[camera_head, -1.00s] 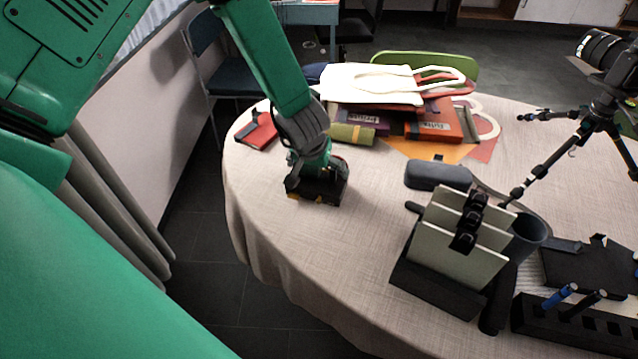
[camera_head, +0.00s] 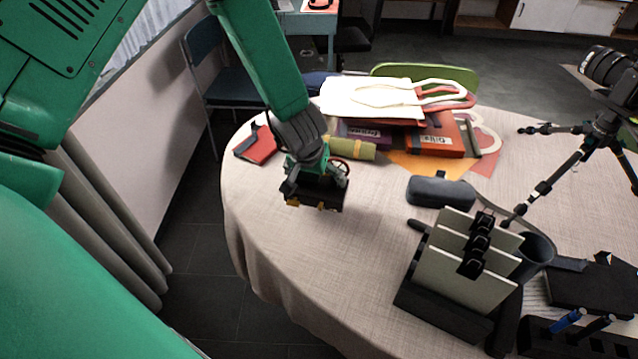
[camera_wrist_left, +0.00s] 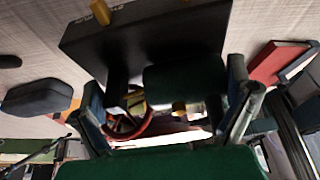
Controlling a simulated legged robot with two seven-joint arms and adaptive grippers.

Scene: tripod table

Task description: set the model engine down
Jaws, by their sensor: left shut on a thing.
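The model engine has a dark box-like base (camera_head: 316,194) with small yellow parts and a red-rimmed wheel (camera_head: 340,168). My left gripper (camera_head: 309,168) is shut on the engine from above, at the left part of the round table (camera_head: 270,235). In the left wrist view the black base (camera_wrist_left: 150,45) fills the upper middle, with the red wheel partly hidden between the fingers. The engine looks roughly level. I cannot tell whether its underside touches the cloth. My right gripper is not in view.
A red notebook (camera_head: 257,146) lies left behind the engine. A green roll (camera_head: 352,149) and stacked books under a white bag (camera_head: 370,98) are behind it. A dark case (camera_head: 440,190), a card holder (camera_head: 463,270) and a tripod (camera_head: 575,150) stand right. Bare cloth lies in front.

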